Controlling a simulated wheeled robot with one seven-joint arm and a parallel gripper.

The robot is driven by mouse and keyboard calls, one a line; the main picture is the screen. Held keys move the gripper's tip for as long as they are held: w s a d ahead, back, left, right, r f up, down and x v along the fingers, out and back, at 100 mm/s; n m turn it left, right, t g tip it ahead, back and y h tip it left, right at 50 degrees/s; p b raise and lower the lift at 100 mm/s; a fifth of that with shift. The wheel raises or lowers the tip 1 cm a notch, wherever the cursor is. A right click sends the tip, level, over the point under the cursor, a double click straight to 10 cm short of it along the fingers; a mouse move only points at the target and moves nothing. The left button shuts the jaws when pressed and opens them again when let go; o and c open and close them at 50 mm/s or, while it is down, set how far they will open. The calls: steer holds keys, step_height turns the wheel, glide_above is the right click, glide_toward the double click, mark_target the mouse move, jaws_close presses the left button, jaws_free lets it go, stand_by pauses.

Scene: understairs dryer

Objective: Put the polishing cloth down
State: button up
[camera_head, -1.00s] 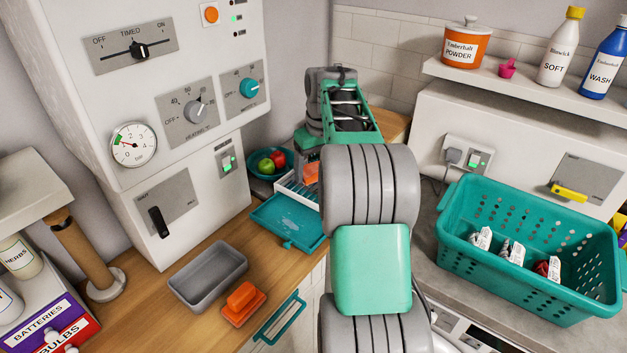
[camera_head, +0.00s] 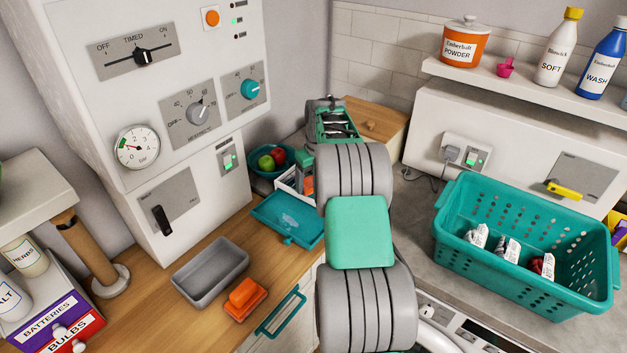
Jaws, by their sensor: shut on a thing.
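My gripper (camera_head: 304,166) points down over a white tray (camera_head: 287,187) at the back of the wooden counter. Its fingertips are mostly hidden. It is shut on an orange piece (camera_head: 308,187), which seems to be the polishing cloth. The cloth hangs low at the tray's right part. My forearm covers the rest of the tray, and I cannot tell whether the cloth touches its floor.
A teal lid-like tray (camera_head: 288,218) lies in front of the white tray. A bowl of fruit (camera_head: 270,160) stands behind left. A grey bin (camera_head: 210,272) and an orange block on an orange base (camera_head: 243,297) stand nearer. A teal basket (camera_head: 527,255) stands right.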

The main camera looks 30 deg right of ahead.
steer(key=shift+f, duration=0.35)
steer(key=o, duration=1.3)
step_height(320, 180, up, 13)
steer(key=s, duration=0.2)
steer(key=s+a+r, duration=0.2)
steer(key=a+r, duration=0.2)
steer(key=a, duration=0.8)
steer(key=s+a+t, duration=0.1)
steer(key=s+a, duration=0.7)
steer(key=a, duration=0.2)
steer(key=s+a+f, duration=0.3)
steer(key=s, duration=0.3)
steer(key=s+a+f+t, duration=0.1)
steer(key=s+a+f, duration=0.3)
steer(key=s, duration=0.2)
steer(key=shift+s+f+n, duration=0.25)
steer(key=shift+f+n, duration=0.05)
steer(key=shift+a, duration=0.1)
